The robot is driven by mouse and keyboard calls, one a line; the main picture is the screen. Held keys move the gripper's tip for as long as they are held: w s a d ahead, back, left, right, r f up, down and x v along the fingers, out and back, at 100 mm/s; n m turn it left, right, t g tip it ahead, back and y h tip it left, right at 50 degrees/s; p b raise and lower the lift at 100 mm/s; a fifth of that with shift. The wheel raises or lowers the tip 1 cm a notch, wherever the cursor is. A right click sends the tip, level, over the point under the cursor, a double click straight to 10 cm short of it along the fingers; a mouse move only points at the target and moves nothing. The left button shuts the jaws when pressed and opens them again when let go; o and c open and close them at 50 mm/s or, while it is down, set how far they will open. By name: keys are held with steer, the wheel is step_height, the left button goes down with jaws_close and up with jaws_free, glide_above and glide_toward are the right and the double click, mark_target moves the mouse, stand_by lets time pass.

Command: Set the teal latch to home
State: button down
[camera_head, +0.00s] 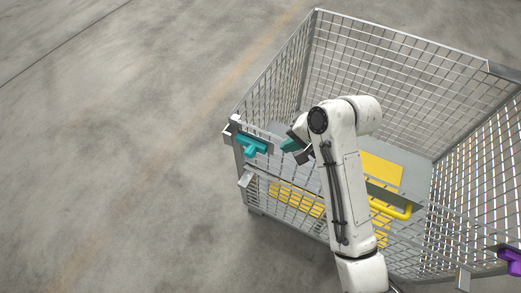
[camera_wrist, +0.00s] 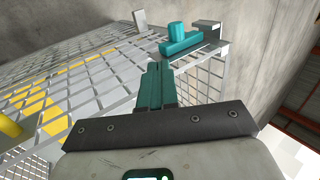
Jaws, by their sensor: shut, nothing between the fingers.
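The teal latch (camera_head: 250,143) is mounted at the top left corner of a wire-mesh cage. In the wrist view the teal latch (camera_wrist: 190,42) shows as a flat bar with an upright round knob, close to a grey block on the cage rim. My gripper (camera_head: 291,145) has teal fingers and is to the right of the latch, apart from it. In the wrist view my gripper (camera_wrist: 155,82) is shut and empty, its fingertips pointing toward the latch with a small gap. My arm hides part of the cage front in the head view.
The mesh cage (camera_head: 372,25) stands on a bare concrete floor. A yellow bar (camera_head: 392,211) and a yellow panel (camera_head: 381,170) show at the cage. A purple latch-like part (camera_head: 511,260) is at the lower right. The floor (camera_head: 110,130) to the left is clear.

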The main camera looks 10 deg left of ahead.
mark_target(251, 151)
steer(key=x, duration=0.7)
steer(key=a+x, duration=0.1)
steer(key=x, duration=0.3)
steer(key=shift+w+a+r+p, duration=0.1)
steer(key=shift+w+r+p, duration=0.1)
steer(key=shift+p, duration=0.15)
steer(key=shift+w+a+f, duration=0.2)
steer(key=shift+a+f, duration=0.15)
steer(key=shift+a, duration=0.25)
steer(key=a, duration=0.1)
steer(key=w+a+b, duration=0.1)
steer(key=a, duration=0.1)
steer(key=shift+a, duration=0.15)
steer(key=shift+r, duration=0.1)
